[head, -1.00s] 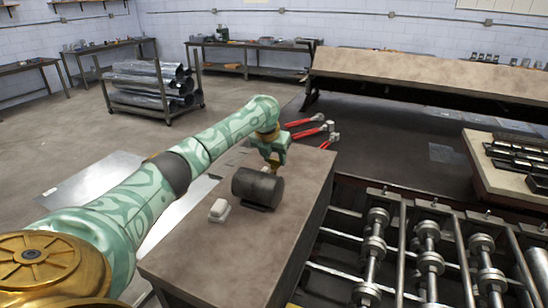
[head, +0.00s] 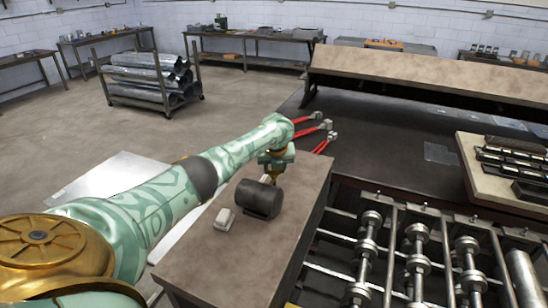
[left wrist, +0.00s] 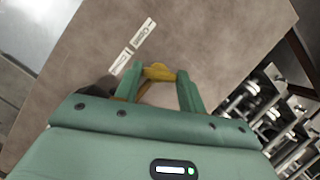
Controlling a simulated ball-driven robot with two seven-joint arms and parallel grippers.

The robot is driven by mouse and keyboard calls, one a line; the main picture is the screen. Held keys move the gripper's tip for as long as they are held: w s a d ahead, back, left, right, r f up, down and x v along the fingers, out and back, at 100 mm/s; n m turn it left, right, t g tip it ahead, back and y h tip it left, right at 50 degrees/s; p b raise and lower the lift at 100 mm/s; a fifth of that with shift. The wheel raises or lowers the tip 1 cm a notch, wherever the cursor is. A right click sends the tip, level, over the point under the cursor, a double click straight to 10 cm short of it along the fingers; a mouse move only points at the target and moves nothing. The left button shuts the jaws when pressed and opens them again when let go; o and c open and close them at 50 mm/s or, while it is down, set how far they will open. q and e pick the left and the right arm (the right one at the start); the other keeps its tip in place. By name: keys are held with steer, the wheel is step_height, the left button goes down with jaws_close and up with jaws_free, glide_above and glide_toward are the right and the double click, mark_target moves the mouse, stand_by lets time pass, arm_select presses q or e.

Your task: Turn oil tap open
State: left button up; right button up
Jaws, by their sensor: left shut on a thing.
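A dark cylindrical oil drum (head: 259,199) lies on its side on the brown bench top. My left gripper (head: 268,179) reaches down at the drum's far side, with its fingers partly hidden. In the left wrist view, my left gripper (left wrist: 160,78) is shut on the yellow tap handle (left wrist: 158,71). The tap body is mostly hidden by the gripper. My right gripper is not in view.
A small white block (head: 225,219) sits left of the drum. Red-handled tools (head: 310,131) lie beyond the bench (head: 235,262). A machine with metal rollers (head: 415,250) stands to the right. The bench's near part is clear.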

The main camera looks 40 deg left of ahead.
arm_select(q)
steer(key=shift+w+r+n, duration=0.1)
steer(key=shift+r+n, duration=0.05)
steer(key=shift+n, duration=0.75)
steer(key=shift+w+n+g+y, duration=0.1)
steer(key=shift+n+g+y, duration=0.35)
steer(key=shift+n, duration=0.55)
steer(key=n+b, duration=0.1)
steer(key=b, duration=0.3)
steer(key=n+g+b, duration=0.1)
steer(key=n+b, duration=0.1)
steer(key=b, duration=0.2)
steer(key=n+g+b, duration=0.1)
steer(key=n+b, duration=0.1)
steer(key=b, duration=0.2)
steer(key=shift+w+f+y, duration=0.1)
steer(key=shift+f+y, duration=0.15)
steer(key=shift+f, duration=0.1)
steer(key=shift+r+n+b, duration=0.25)
steer(key=shift+n+b, duration=0.05)
steer(key=shift+b, duration=0.75)
steer(key=shift+r, duration=0.1)
steer(key=o, duration=1)
